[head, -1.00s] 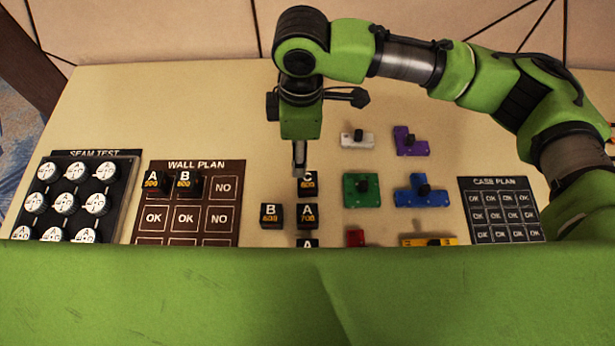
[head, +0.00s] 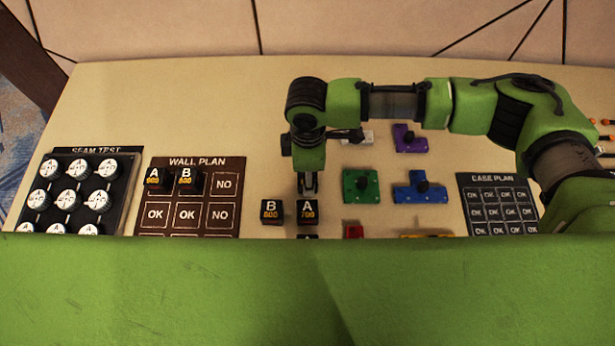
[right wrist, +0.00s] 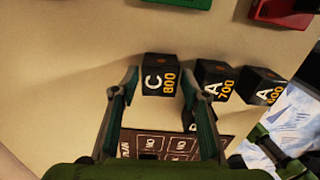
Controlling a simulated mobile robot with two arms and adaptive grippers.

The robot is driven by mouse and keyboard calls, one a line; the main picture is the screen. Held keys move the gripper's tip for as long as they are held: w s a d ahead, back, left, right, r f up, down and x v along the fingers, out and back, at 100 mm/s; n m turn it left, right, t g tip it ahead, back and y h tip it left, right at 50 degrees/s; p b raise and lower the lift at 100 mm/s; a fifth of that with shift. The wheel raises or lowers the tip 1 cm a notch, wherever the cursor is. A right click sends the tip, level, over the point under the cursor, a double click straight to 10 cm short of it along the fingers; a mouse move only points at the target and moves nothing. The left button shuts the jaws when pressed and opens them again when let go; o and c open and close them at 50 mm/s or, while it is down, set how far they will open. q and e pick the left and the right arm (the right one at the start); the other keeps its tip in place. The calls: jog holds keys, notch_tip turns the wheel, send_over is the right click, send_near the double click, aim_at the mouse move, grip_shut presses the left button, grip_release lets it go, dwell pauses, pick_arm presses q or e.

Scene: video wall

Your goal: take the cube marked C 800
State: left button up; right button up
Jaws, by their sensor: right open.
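The black cube marked C 800 (right wrist: 160,76) shows in the right wrist view, in the gap between the fingertips of my right gripper (right wrist: 166,90). The fingers are open, one to each side of the cube, and not visibly closed on it. In the head view my right gripper (head: 307,184) points down just behind the cube marked A 700 (head: 307,212), and the C 800 cube is hidden there by the gripper.
The A 700 cube (right wrist: 216,82) and another A cube (right wrist: 263,87) stand beside C 800. A B cube (head: 271,211) is left of A 700. The brown wall plan board (head: 160,216) holds two cubes. Green (head: 361,185) and blue (head: 420,193) pieces lie right.

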jog(key=shift+f, duration=0.75)
jog(key=c, duration=0.9)
jog(key=shift+r, duration=0.1)
